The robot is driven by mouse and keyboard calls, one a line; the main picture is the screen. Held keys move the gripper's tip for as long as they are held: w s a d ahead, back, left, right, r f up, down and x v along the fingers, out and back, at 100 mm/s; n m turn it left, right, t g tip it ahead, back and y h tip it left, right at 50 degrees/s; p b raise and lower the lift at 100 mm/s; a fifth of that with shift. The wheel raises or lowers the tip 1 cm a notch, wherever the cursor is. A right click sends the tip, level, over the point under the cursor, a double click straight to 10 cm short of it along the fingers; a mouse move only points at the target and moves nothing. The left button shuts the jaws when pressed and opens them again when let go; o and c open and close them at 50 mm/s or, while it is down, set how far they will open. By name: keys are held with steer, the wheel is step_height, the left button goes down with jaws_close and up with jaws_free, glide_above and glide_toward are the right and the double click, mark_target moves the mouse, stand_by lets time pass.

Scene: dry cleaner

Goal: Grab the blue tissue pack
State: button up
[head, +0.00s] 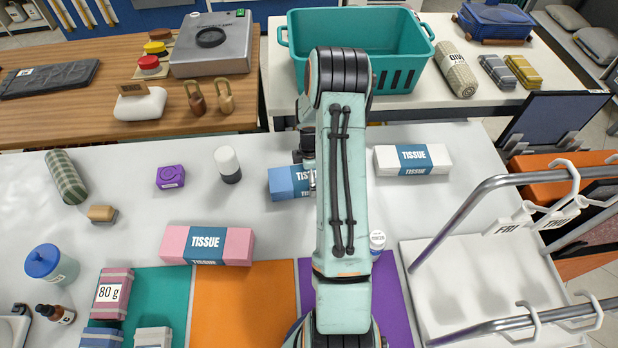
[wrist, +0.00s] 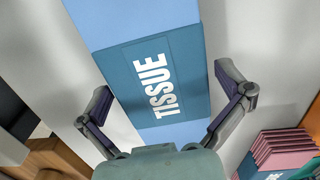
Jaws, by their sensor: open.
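The blue tissue pack (head: 287,182) lies on the white table, partly hidden behind my arm in the head view. In the wrist view the blue tissue pack (wrist: 152,80) runs between the two fingers, its dark blue "TISSUE" band facing the camera. My gripper (wrist: 165,98) is open, with one finger on each side of the pack and gaps visible on both sides. In the head view my gripper (head: 309,165) is mostly hidden behind the arm, at the pack's right part.
A pink tissue pack (head: 207,245) lies nearer on the left, and a white one (head: 412,160) lies to the right. A teal basket (head: 400,80) is behind. A metal rail (head: 460,225) rises at right.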

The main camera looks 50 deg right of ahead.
steer(key=c, duration=1.1)
steer(key=shift+r, duration=0.15)
